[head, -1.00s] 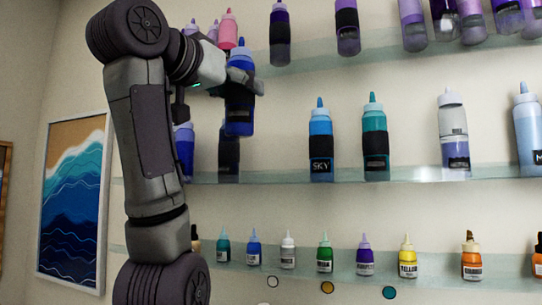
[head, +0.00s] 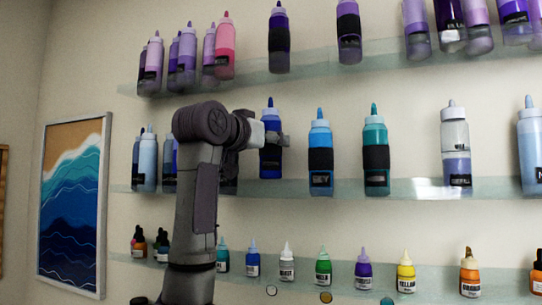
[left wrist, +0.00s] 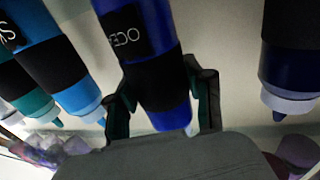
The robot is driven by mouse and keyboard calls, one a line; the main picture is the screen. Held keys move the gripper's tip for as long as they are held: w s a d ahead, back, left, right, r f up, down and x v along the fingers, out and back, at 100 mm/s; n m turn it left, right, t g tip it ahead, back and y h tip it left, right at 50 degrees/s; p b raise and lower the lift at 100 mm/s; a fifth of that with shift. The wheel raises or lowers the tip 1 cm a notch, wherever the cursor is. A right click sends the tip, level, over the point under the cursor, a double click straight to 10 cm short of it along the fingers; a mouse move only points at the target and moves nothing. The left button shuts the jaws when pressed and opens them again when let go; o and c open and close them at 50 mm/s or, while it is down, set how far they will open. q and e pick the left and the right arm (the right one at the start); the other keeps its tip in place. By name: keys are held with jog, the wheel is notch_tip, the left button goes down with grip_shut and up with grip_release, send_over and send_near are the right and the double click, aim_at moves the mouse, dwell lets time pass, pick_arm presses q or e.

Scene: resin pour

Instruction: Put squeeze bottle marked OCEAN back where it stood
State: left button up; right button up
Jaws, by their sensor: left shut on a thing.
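The OCEAN squeeze bottle (head: 269,165) is deep blue with a dark band and a blue tip, upright just left of the SKY bottle (head: 320,140) at the middle shelf (head: 410,189). Its base looks slightly higher than its neighbours' bases; I cannot tell whether it touches the shelf. In the left wrist view the gripper (left wrist: 163,95) has a finger on each side of the bottle, whose OCEAN label (left wrist: 127,33) shows upside down. My right gripper is not in view.
A teal bottle (head: 375,135) stands right of SKY. A dark blue bottle (left wrist: 288,70) hangs inverted in the wrist picture on OCEAN's other side. Upper-shelf bottles (head: 279,40) are above; small colour bottles (head: 323,267) line the lower shelf. My arm hides part of the middle shelf.

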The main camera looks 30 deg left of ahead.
aim_at(265, 156)
pick_arm(q)
notch_tip(265, 156, down, 2)
jog(key=shift+f, duration=0.25)
jog(key=shift+w+a+f, duration=0.1)
jog(key=shift+w+f, duration=0.2)
jog(key=shift+s, duration=0.1)
jog(key=shift+f, duration=0.2)
jog(key=o, duration=1.1)
jog(key=shift+o, duration=0.2)
